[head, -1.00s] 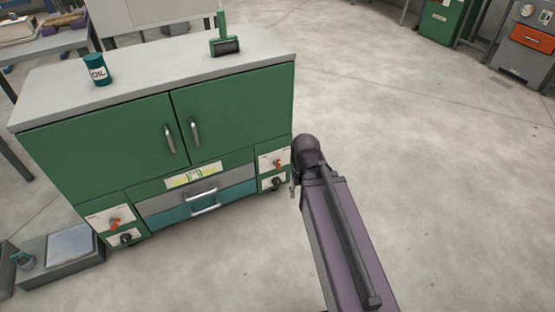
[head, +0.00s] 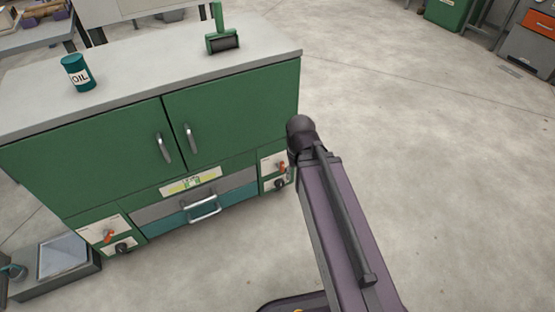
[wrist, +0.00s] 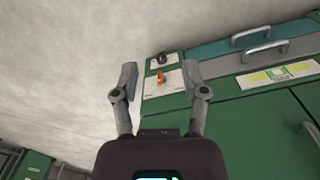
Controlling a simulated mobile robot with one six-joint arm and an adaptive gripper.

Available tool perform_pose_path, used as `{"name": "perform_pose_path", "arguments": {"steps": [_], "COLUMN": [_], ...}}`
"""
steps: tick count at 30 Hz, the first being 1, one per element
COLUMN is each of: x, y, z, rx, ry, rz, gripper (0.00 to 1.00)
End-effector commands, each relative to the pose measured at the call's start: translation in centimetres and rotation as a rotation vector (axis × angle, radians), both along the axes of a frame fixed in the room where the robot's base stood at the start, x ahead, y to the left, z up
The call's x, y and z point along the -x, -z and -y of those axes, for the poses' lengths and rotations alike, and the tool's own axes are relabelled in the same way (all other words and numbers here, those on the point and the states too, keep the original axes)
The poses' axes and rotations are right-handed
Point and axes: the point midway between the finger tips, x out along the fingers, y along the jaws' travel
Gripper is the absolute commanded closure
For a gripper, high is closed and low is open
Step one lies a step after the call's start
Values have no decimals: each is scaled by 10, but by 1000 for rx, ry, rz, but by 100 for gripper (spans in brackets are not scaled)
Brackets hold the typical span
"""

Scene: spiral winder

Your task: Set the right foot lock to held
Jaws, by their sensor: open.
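The green cabinet (head: 228,103) has a control panel at its lower right, partly hidden by my arm in the head view. On that panel are an orange lever (head: 282,167) and a black knob (head: 280,184) below it. I cannot read which one is the foot lock. In the wrist view, the cabinet appears upside down, with the orange lever (wrist: 161,79) between my fingertips in the picture and the black knob (wrist: 164,59) beyond it. My gripper (wrist: 160,80) is open and empty, pointing at this panel, apparently short of touching it.
A similar left panel carries an orange lever (head: 109,236) and a black knob (head: 122,249). Drawer handles (head: 203,208) and door handles (head: 190,138) stick out between. An oil can (head: 77,73) and a green roller tool (head: 222,38) stand on top. The floor right of the cabinet is clear.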

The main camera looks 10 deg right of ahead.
Motion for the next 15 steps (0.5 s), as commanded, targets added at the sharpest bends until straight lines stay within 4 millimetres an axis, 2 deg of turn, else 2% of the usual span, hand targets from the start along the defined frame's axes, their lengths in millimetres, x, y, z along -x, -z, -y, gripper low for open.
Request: {"name": "perform_pose_path", "arguments": {"steps": [15], "x": [-3], "y": [2], "z": [0], "rx": [0], "ry": [9], "rz": [0], "gripper": [43]}}
